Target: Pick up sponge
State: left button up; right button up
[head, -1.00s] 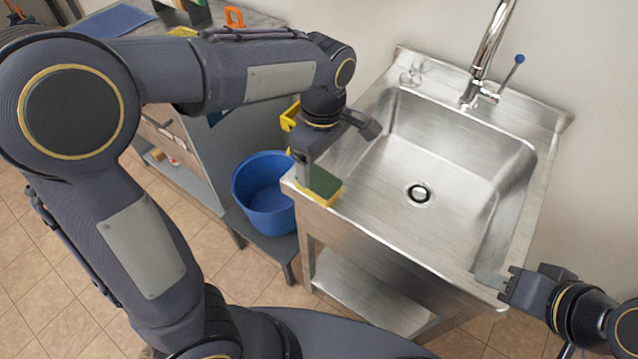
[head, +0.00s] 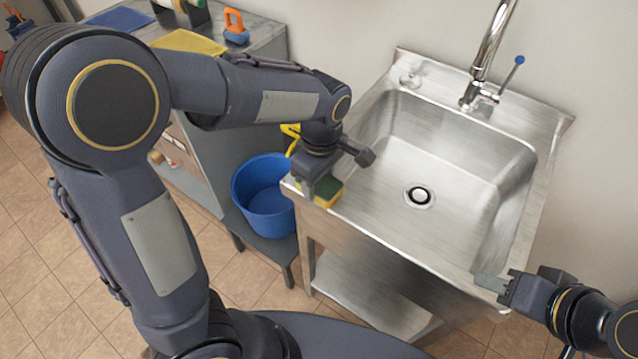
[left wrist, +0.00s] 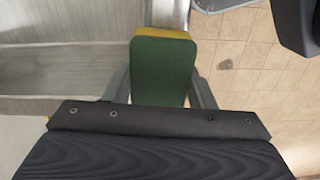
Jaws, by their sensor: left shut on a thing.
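The sponge (head: 328,193), green on top and yellow below, is at the front left corner of the steel sink's rim. My left gripper (head: 318,190) is lowered over it and hides much of it in the head view. In the left wrist view the sponge (left wrist: 163,68) sits between the two fingers of my left gripper (left wrist: 162,88), which are shut on it. Whether it still touches the rim cannot be told. My right gripper (head: 491,283) is at the sink's front right corner, away from the sponge; the gap between its fingers is not clear.
The steel sink (head: 385,235) has an empty basin, with a tall faucet (head: 487,60) at the back. A blue bucket (head: 264,205) stands left of the sink. A workbench (head: 265,45) with a yellow cloth (head: 190,42) and an orange-handled tool (head: 235,25) is behind my left arm.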

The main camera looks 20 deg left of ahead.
pick_arm(q)
jog(key=shift+c, duration=0.5)
jog(key=shift+r, duration=0.1)
jog(key=shift+r, duration=0.2)
jog(key=r, duration=0.3)
jog(key=shift+s+a+r, duration=0.1)
jog(key=shift+s+r, duration=0.1)
jog(key=shift+r, duration=0.05)
jog(key=s+a+r+p, duration=0.1)
jog(key=s+a+r, duration=0.5)
jog(key=s+r, duration=0.3)
jog(key=s, duration=0.3)
jog(key=shift+a, duration=0.1)
